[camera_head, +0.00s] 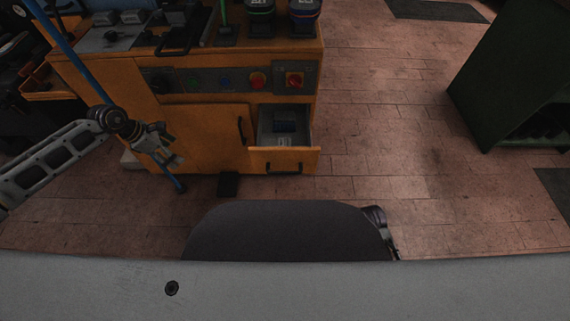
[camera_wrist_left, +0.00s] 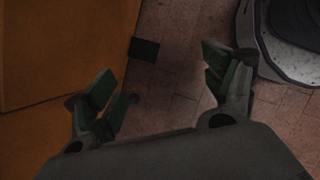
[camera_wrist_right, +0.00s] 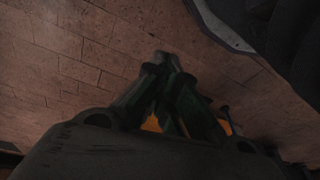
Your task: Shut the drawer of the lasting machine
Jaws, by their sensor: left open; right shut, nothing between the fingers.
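The lasting machine (camera_head: 200,125) is an orange cabinet at the upper left of the head view. Its drawer (camera_head: 284,159) at the lower right is pulled out, with a dark handle on its front and a dark blue item (camera_head: 284,122) inside. My left gripper (camera_head: 173,160) is in front of the cabinet door, left of the drawer and apart from it. In the left wrist view its fingers (camera_wrist_left: 160,80) are spread and empty, with the orange cabinet at left. My right gripper (camera_wrist_right: 165,70) is shut and empty over the floor; in the head view it is mostly hidden by my body.
A control panel with a red button (camera_head: 257,80) sits above the drawer. A blue pole (camera_head: 85,75) leans at the left, passing behind my left arm. A dark green cabinet (camera_head: 510,85) stands at the right. The tiled floor between is clear.

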